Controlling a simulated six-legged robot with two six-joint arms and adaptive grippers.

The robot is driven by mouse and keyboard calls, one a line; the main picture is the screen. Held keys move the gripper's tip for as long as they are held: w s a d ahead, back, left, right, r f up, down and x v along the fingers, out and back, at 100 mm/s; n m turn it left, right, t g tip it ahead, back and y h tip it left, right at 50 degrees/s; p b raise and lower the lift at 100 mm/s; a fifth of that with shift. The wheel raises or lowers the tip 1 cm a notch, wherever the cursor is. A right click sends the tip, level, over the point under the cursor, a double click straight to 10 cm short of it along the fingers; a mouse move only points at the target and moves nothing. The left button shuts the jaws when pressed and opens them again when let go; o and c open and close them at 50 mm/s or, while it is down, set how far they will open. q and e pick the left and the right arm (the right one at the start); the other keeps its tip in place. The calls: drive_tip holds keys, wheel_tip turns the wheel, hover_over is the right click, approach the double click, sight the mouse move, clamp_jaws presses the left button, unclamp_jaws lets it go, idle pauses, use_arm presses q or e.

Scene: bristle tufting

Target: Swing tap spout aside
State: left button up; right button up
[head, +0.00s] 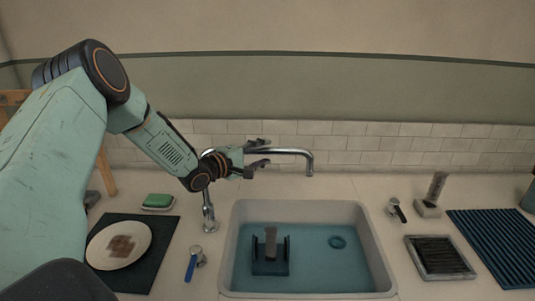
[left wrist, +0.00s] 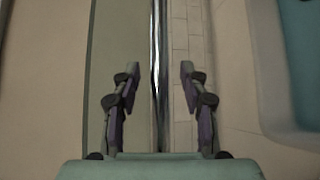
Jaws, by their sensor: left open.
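The chrome tap spout (head: 292,151) reaches right over the back of the sink and bends down at its tip. Its upright base (head: 209,214) stands on the counter behind the sink's left corner. My left gripper (head: 260,155) is at the spout, with its fingers spread. In the left wrist view, the spout (left wrist: 160,55) runs lengthwise between the two open fingers of the gripper (left wrist: 157,75), with a gap visible on each side. The joint between spout and base is partly hidden behind my left wrist. My right gripper is not in view.
A plate (head: 118,245), green sponge (head: 158,201) and blue-handled tool (head: 190,267) lie left. A grated tray (head: 440,257) and ridged mat (head: 497,245) lie right. A tiled wall (head: 420,145) stands behind.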

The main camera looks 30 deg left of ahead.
use_arm(q)
drive_tip(key=shift+x, duration=1.4)
drive_tip(key=shift+s+r, duration=0.1)
drive_tip(key=c, duration=0.5)
clamp_jaws()
